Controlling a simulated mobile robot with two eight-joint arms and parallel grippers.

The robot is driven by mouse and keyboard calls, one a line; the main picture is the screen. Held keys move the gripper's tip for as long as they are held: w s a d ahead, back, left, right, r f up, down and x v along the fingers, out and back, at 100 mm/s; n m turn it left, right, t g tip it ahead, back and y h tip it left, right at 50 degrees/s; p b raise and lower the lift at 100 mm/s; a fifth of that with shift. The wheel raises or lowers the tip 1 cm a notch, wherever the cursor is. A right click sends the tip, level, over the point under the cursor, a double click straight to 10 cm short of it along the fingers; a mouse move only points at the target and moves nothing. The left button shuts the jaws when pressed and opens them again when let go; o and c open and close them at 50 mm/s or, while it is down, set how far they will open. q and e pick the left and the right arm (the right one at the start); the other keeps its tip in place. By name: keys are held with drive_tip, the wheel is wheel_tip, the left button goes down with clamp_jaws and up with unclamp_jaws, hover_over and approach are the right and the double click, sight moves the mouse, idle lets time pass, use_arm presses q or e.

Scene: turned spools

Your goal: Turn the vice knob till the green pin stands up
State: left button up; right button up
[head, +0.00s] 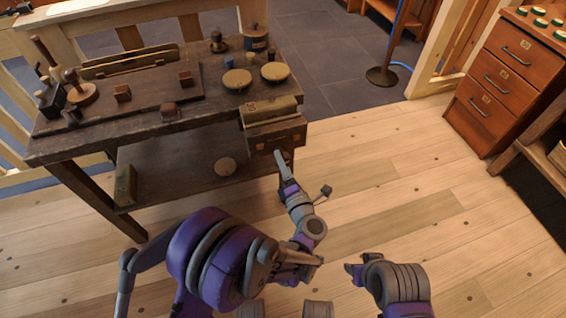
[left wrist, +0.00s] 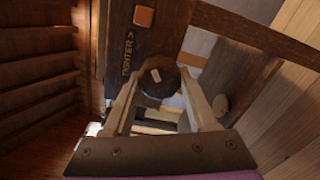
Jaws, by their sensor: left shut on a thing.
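The vice (head: 272,112) is a tan and brown block at the front right corner of the workbench. My left gripper (head: 282,158) reaches up to its front face. In the left wrist view the vice knob (left wrist: 158,78) is dark and round with a pale mark on its face. It sits between the two fingers of my left gripper (left wrist: 163,100), which are shut on it. The word "TIGHTER" with an arrow (left wrist: 127,55) is printed beside the knob, near an orange-brown square (left wrist: 144,17). I cannot make out a green pin. My right arm shows low down; its gripper's state is unclear.
The dark wooden workbench (head: 150,132) carries pale round discs (head: 237,79), wooden blocks and turned pieces. A lower shelf (head: 180,180) is under it. A drawer cabinet (head: 500,80) stands at the right. The plank floor between them is clear.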

use_arm(q)
drive_tip(key=m, duration=0.5)
drive_tip(key=shift+s, duration=0.1)
drive_tip(key=shift+d+m, duration=0.1)
drive_tip(key=shift+m, duration=2.3)
drive_tip(key=o, duration=1.4)
drive_tip(key=shift+r, duration=0.1)
drive_tip(key=shift+c, duration=0.2)
drive_tip(key=v, duration=1)
drive_tip(key=shift+s+p, duration=0.4)
drive_tip(key=shift+d, duration=0.1)
